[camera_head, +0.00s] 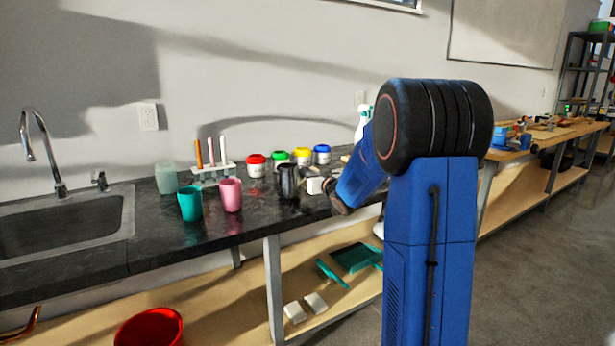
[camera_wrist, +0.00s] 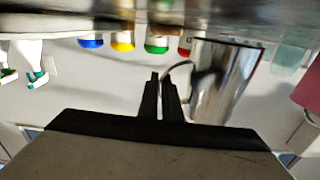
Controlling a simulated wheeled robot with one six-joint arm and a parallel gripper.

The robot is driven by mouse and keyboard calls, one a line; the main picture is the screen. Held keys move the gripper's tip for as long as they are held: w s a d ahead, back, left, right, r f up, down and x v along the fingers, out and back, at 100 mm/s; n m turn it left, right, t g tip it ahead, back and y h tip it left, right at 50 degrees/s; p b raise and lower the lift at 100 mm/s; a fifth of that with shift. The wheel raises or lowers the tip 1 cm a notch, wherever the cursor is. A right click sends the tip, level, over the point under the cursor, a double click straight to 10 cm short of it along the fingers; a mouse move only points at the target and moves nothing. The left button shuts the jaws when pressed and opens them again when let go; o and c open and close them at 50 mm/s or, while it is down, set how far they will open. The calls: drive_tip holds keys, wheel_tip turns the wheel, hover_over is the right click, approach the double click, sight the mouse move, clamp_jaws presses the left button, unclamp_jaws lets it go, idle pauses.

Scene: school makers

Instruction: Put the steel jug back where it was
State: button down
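The steel jug (camera_head: 288,182) stands upright at the counter, dark and shiny in the head view. In the wrist view, which is upside down, the jug (camera_wrist: 222,82) is close, just right of the fingers. Its thin handle curves to the fingertips. My gripper (camera_wrist: 160,85) has its two black fingers nearly together, with the handle seeming to pass between them. In the head view my gripper (camera_head: 306,186) is at the jug's right side. Whether the jug's base touches the counter is hard to tell.
A teal cup (camera_head: 190,204) and a pink cup (camera_head: 231,195) stand left of the jug on the dark counter (camera_head: 160,240). Behind are paint jars with red (camera_head: 255,165), green, yellow and blue lids, and a marker rack (camera_head: 213,172). A sink (camera_head: 60,228) is at left.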

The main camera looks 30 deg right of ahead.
drive_tip(key=shift+f, duration=0.45)
drive_tip(key=c, duration=1.9)
unclamp_jaws()
drive_tip(key=shift+f, duration=0.1)
drive_tip(key=shift+c, duration=0.2)
